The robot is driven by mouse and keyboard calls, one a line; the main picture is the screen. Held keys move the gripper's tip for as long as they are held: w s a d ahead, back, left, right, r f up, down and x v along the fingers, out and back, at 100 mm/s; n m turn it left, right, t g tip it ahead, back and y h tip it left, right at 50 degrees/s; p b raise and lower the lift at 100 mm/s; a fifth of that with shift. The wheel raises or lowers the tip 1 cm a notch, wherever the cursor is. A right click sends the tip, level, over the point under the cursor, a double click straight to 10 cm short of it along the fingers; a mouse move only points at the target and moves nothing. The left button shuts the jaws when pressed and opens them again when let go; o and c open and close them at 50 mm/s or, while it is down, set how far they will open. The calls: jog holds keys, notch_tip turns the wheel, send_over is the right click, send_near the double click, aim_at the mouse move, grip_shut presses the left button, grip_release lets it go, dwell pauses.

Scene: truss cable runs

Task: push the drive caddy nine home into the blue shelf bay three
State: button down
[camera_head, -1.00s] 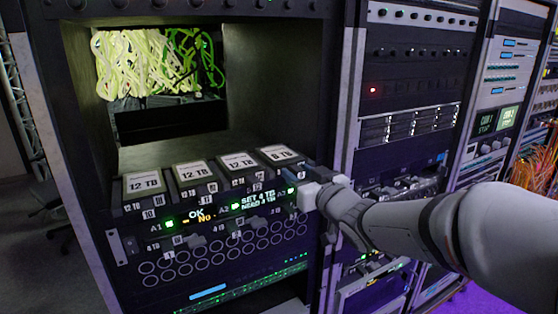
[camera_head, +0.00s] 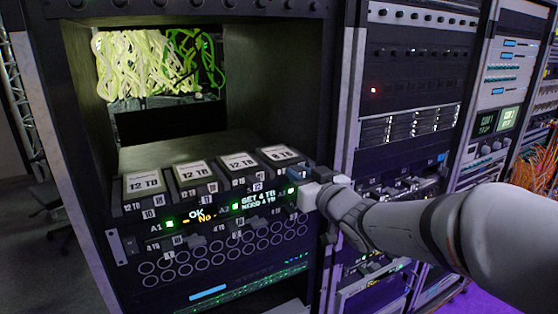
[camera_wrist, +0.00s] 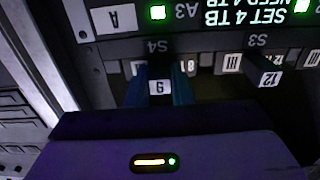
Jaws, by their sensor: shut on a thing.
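A caddy with a white label reading 9 (camera_wrist: 160,87) sits between the two fingers of my gripper (camera_wrist: 158,90), which are shut on its front. The label is upside down in the wrist view, below the marking S4. The shelf front (camera_head: 130,225) carries lit displays. How deep the caddy sits, and which bay is three, I cannot tell; a III label (camera_wrist: 232,62) shows beside it.
Several labelled drives, including a 12 TB one (camera_head: 143,182), stand in a row on the shelf top. Open space lies above the drives.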

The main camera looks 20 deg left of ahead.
jog(key=shift+s+d, duration=0.1)
jog(key=shift+v, duration=0.85)
jog(key=shift+r, duration=0.15)
jog(key=p+v, duration=0.1)
jog(key=v, duration=0.9)
dwell(0.3)
jog(key=shift+s+r, duration=0.1)
jog(key=p+v, duration=0.1)
jog(key=v, duration=0.3)
dwell(0.4)
